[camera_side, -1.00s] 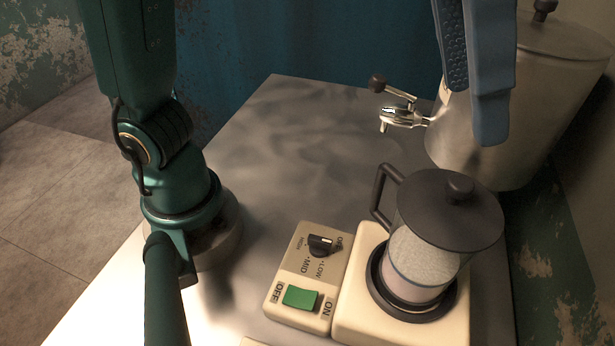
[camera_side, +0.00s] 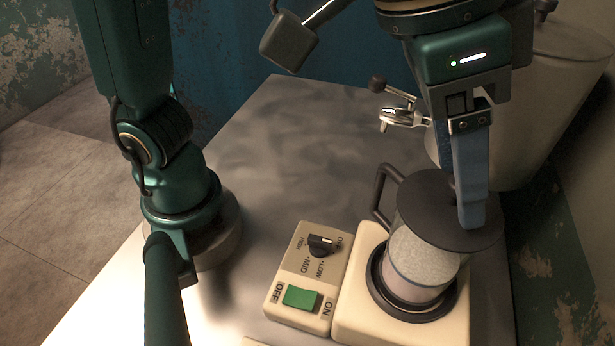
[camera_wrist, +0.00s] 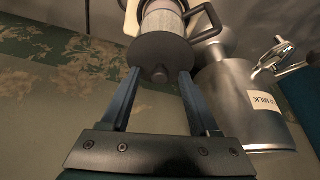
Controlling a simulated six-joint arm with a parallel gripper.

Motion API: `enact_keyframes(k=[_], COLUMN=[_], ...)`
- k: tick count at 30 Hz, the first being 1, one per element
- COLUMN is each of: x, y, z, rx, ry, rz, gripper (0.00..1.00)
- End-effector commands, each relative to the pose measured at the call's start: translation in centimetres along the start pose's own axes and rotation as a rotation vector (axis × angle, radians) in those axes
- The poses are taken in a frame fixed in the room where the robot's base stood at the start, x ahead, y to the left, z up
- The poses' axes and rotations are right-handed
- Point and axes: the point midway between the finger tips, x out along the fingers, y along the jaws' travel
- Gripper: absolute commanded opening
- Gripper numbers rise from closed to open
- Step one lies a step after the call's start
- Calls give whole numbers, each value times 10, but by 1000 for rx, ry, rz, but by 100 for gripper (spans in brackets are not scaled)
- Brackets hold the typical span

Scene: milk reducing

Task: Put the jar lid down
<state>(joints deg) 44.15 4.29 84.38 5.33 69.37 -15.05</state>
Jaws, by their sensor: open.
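The dark round jar lid (camera_side: 426,205) sits on top of the glass jar (camera_side: 424,258), which holds pale contents and has a dark handle on its left. My gripper (camera_side: 470,215) points down at the lid, with its blue fingers around the knob, which they mostly hide in the side view. In the wrist view my gripper (camera_wrist: 160,80) is open, and the lid (camera_wrist: 158,50) with its knob (camera_wrist: 159,74) lies between and just beyond the fingertips. I cannot tell whether a finger touches the lid.
The jar stands on a cream heater (camera_side: 370,315) with a dial (camera_side: 322,244) and a green switch (camera_side: 300,297). A metal milk can (camera_side: 545,110) with a tap (camera_side: 400,117) stands close behind.

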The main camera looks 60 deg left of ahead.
Motion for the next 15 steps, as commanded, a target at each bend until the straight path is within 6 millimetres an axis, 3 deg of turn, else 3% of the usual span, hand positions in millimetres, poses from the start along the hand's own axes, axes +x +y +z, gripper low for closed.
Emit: enact_keyframes(k=[7, 12, 15], x=[1, 1, 1], y=[0, 0, 0], z=[0, 0, 0], rx=[0, 0, 0], ry=[0, 0, 0], rz=[0, 0, 0], gripper=[62, 0, 0])
